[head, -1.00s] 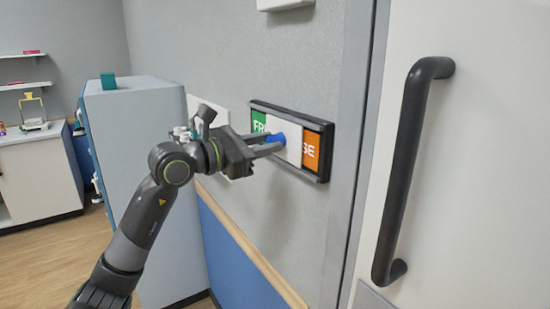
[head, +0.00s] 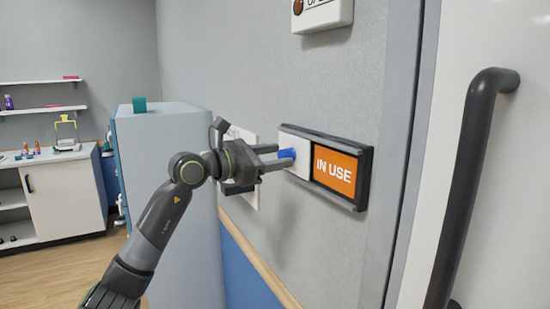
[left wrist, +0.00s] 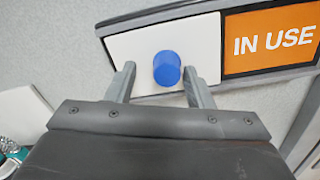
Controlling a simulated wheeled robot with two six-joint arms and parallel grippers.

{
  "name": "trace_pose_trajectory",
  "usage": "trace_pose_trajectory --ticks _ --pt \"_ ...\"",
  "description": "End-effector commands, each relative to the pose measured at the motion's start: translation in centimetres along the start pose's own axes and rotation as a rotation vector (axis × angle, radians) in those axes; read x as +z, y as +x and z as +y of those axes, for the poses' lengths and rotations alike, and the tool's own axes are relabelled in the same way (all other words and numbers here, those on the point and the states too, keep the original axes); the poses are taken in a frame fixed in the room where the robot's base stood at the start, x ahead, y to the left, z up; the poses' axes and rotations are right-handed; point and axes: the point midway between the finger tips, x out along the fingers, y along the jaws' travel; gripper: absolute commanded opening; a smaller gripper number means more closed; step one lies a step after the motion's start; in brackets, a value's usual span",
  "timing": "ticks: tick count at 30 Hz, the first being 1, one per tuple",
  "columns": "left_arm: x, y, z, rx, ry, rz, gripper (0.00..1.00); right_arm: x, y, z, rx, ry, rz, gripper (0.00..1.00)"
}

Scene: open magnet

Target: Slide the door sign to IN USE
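The door sign (head: 366,178) is a dark frame on the grey wall. Its white slider plate (head: 304,146) with a blue knob (head: 287,154) sits at the left end. The orange IN USE panel (head: 336,171) shows in full to the right; no green shows. My left gripper (head: 283,158) is at the knob. In the left wrist view its fingers (left wrist: 160,84) stand apart on either side of the blue knob (left wrist: 167,69). A gap shows on the left, and the right finger is close to or touching the knob. My right gripper is not in view.
A door with a long dark handle (head: 470,190) is at the right. A sign box (head: 322,14) hangs above. A grey-blue cabinet (head: 170,200) stands at the left behind my arm. A white wall plate (head: 243,195) is partly behind my gripper.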

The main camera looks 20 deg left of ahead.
Motion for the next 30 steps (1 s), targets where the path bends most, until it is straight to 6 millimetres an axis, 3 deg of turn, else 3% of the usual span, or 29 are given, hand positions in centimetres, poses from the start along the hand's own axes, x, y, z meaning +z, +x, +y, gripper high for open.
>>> trace_pose_trajectory --ticks 11,30 --pt "-0.2 -0.6 -0.1 -0.001 0.001 0.002 0.47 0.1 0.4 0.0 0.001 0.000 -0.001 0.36" --pt "-0.5 -9.1 -0.1 0.000 0.002 0.006 0.47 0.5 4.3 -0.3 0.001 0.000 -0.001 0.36"
